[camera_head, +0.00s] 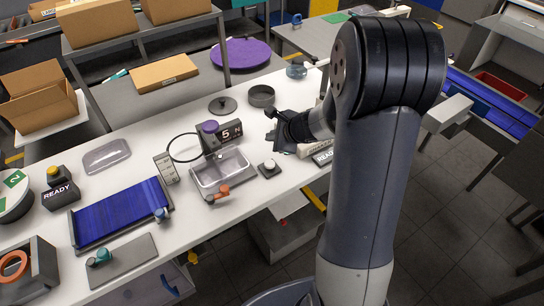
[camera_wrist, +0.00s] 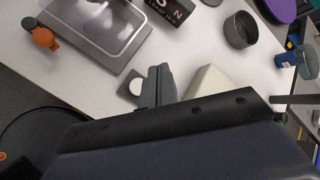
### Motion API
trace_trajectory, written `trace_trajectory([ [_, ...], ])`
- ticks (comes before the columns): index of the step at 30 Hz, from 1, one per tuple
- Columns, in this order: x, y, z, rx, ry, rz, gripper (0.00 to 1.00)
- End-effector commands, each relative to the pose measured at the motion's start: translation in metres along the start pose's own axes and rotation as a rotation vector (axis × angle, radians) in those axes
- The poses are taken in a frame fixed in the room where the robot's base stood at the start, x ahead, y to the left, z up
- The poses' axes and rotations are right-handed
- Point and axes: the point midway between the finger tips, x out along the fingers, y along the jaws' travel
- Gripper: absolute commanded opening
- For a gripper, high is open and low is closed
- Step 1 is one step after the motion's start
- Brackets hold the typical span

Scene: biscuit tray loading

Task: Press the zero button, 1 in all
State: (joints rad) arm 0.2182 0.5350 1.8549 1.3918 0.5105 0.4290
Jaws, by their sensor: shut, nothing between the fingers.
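A round white button (camera_head: 269,163) sits on a small dark square base on the white table, just right of the scale; I take it as the zero button. In the wrist view the button (camera_wrist: 136,86) shows just left of my fingers, partly beside them. My gripper (camera_head: 272,126) is shut and empty, behind and above the button in the head view; its fingertips also show in the wrist view (camera_wrist: 160,72). They appear apart from the button, though the height is hard to judge. The scale's display (camera_head: 226,133) reads 5 with further marks.
A clear tray (camera_head: 220,170) lies on the scale, with an orange knob (camera_head: 222,191) at its front. A dark round tin (camera_head: 261,96) and a dark lid (camera_head: 222,105) stand behind. A pale wedge-shaped block (camera_wrist: 212,92) lies right of my fingers. A blue belt (camera_head: 120,213) lies further left.

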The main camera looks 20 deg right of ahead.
Motion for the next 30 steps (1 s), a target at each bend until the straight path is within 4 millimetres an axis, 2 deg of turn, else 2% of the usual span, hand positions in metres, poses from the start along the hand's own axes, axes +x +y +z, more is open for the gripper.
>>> trace_trajectory([
  [14,0.004,0.003,-0.003,0.001,0.000,0.000,0.00],
  [20,0.017,0.013,-0.013,0.000,0.000,0.001,0.00],
  [30,0.051,0.037,-0.037,0.000,0.000,0.000,0.00],
])
